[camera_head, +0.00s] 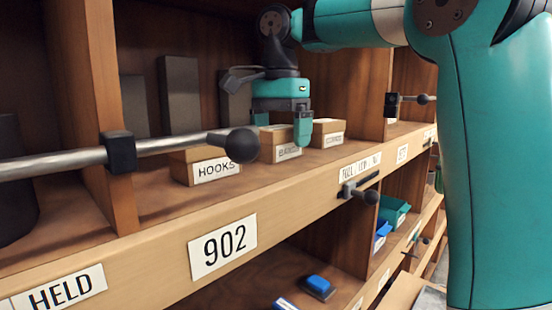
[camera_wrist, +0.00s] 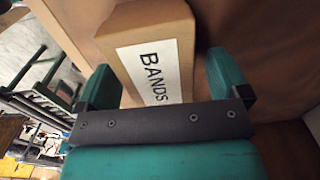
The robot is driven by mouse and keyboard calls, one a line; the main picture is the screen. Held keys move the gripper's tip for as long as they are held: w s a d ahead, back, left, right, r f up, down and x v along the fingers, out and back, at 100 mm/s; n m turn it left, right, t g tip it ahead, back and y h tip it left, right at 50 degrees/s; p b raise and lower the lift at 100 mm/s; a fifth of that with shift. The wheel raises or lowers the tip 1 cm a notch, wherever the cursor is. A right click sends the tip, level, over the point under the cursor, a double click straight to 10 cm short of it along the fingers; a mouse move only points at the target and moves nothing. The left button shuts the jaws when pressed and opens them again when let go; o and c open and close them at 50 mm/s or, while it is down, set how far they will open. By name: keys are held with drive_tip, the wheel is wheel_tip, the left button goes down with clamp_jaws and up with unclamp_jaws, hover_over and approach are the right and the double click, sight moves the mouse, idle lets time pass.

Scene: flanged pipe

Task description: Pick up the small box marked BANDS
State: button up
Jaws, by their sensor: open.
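The small box marked BANDS (camera_wrist: 158,52) is brown with a white label. In the wrist view it lies between the two green fingers of my gripper (camera_wrist: 165,88), with some room beside the right finger. In the head view the BANDS box (camera_head: 288,152) stands on the shelf between two other small boxes, partly behind a finger. My gripper (camera_head: 288,128) is open and points down at the box. Whether a finger touches the box cannot be told.
The HOOKS box (camera_head: 214,171) stands to the left, and another small labelled box (camera_head: 328,133) stands close to the right. A metal rail with a dark knob (camera_head: 241,145) crosses in front of the shelf. Grey blocks (camera_head: 178,95) stand behind. A wooden divider (camera_head: 375,93) bounds the right side.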

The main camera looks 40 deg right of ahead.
wheel_tip(320, 180, down, 2)
drive_tip(key=shift+f+b, duration=0.1)
drive_tip(key=shift+b, duration=0.4)
drive_tip(key=c, duration=1.2)
drive_tip(key=shift+r, duration=0.35)
